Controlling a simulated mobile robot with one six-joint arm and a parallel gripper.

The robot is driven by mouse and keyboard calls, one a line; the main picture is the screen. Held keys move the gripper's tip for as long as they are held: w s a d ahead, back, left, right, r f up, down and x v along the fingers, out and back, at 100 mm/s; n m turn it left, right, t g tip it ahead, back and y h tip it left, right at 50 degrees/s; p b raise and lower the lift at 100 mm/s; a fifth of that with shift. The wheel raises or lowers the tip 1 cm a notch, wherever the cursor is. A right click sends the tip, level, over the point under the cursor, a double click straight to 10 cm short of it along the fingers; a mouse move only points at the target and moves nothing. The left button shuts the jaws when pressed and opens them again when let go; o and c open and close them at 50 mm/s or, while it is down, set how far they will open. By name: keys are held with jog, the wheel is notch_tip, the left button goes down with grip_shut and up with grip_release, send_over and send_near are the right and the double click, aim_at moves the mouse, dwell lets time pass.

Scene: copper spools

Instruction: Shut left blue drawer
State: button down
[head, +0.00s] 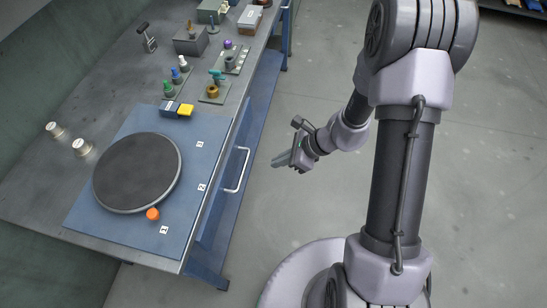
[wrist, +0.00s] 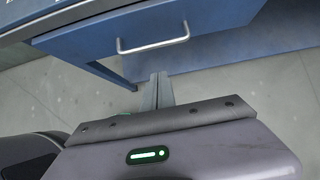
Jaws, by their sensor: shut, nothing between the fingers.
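The blue drawer (wrist: 90,45) sits under the bench top and fills the upper part of the wrist view. Its pale bar handle (wrist: 153,47) is on its front; the handle also shows in the head view (head: 237,170), beside the bench's right edge. How far the drawer stands out cannot be told clearly. My gripper (head: 282,162) is to the right of the handle, apart from it, pointing toward the bench. In the wrist view its fingers (wrist: 157,82) are together and empty, below the handle.
Small fixtures stand farther back. The grey floor between my gripper and the bench is clear.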

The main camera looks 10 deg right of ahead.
aim_at(233, 167)
jog(key=w+a+f+b, duration=0.2)
jog(key=a+f+b, duration=0.1)
jog(key=a+f, duration=0.3)
jog(key=shift+w+a+b, duration=0.3)
jog(key=shift+a, duration=0.55)
jog(key=a, duration=0.1)
jog(key=w+a, duration=0.1)
jog(key=a, duration=0.2)
jog(key=shift+w+a+b, duration=0.1)
jog(key=shift+w+b, duration=0.15)
jog(key=shift+b, duration=0.05)
jog(key=shift+r, duration=0.1)
